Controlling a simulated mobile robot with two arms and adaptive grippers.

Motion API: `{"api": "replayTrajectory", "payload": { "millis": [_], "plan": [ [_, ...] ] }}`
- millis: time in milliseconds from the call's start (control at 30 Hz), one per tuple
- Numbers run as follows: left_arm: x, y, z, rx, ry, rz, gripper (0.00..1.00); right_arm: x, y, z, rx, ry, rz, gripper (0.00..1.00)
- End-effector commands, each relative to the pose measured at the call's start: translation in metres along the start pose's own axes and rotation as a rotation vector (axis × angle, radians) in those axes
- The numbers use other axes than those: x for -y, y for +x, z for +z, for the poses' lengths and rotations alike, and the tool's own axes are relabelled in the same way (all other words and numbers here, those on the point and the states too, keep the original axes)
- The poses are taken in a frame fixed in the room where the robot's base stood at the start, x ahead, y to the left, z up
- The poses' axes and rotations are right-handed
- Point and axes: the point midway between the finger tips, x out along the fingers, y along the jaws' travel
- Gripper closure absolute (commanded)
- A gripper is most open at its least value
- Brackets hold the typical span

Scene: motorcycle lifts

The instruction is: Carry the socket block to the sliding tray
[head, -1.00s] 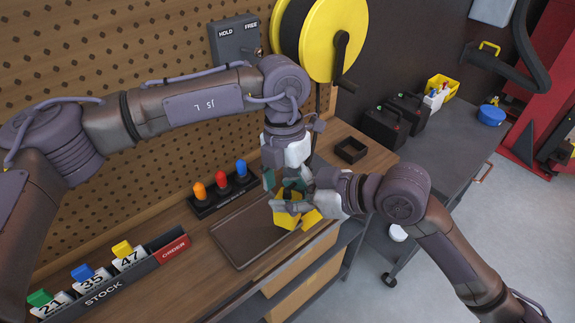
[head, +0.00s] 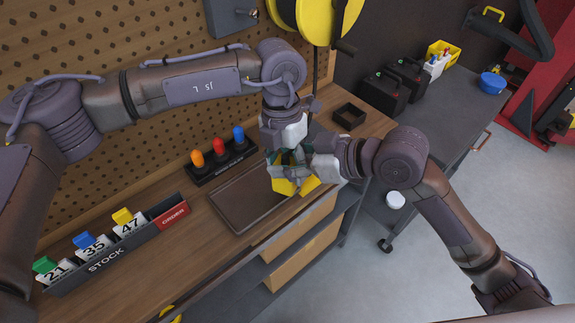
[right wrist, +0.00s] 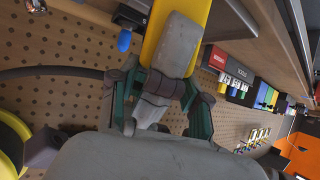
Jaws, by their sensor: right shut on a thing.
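The yellow block (head: 284,187), which I take for the socket block, is in my right gripper (head: 305,168), over the right end of a dark shallow tray (head: 235,212) on the bench. The fingers hide much of it, and I cannot tell whether it touches the tray. My left gripper (head: 287,150) comes down from above, close beside the right one; its fingertips are hidden, so its grip is unclear. In the right wrist view the yellow block (right wrist: 153,35) shows at the top, behind a grey pad and between teal finger links.
A rack with orange, red and blue handles (head: 218,157) stands behind the tray. A stock strip with numbered cards (head: 110,250) lies left. A small dark open box (head: 349,117) sits right. The pegboard (head: 90,130) closes off the back.

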Motion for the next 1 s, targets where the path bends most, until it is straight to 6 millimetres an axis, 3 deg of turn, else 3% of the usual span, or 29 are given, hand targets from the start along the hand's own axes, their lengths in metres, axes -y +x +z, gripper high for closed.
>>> {"api": "replayTrajectory", "payload": {
  "millis": [33,100,200,233,400,767,1000],
  "plan": [
    [0.006,0.000,-0.001,-0.001,0.010,-0.011,0.85,0.000,0.000,-0.003,-0.010,-0.002,0.001,1.00],
    [0.007,0.000,-0.001,-0.001,0.012,-0.012,0.95,0.000,0.000,-0.004,-0.011,-0.002,0.001,1.00],
    [0.008,0.000,-0.001,-0.001,0.014,-0.014,0.95,0.000,0.000,-0.004,-0.012,-0.002,0.001,1.00],
    [0.008,-0.001,-0.001,0.000,0.014,-0.015,0.95,0.000,0.000,-0.004,-0.012,-0.002,0.002,0.51],
    [0.007,-0.001,-0.001,0.000,0.012,-0.012,1.00,0.000,0.000,-0.003,-0.010,-0.002,0.001,0.23],
    [0.004,-0.001,0.000,0.000,0.008,-0.008,1.00,0.000,-0.003,-0.002,-0.006,-0.001,0.001,0.23],
    [0.004,-0.001,0.000,0.001,0.007,-0.008,1.00,-0.001,-0.040,0.000,-0.003,-0.004,0.005,0.23]
  ]
}}
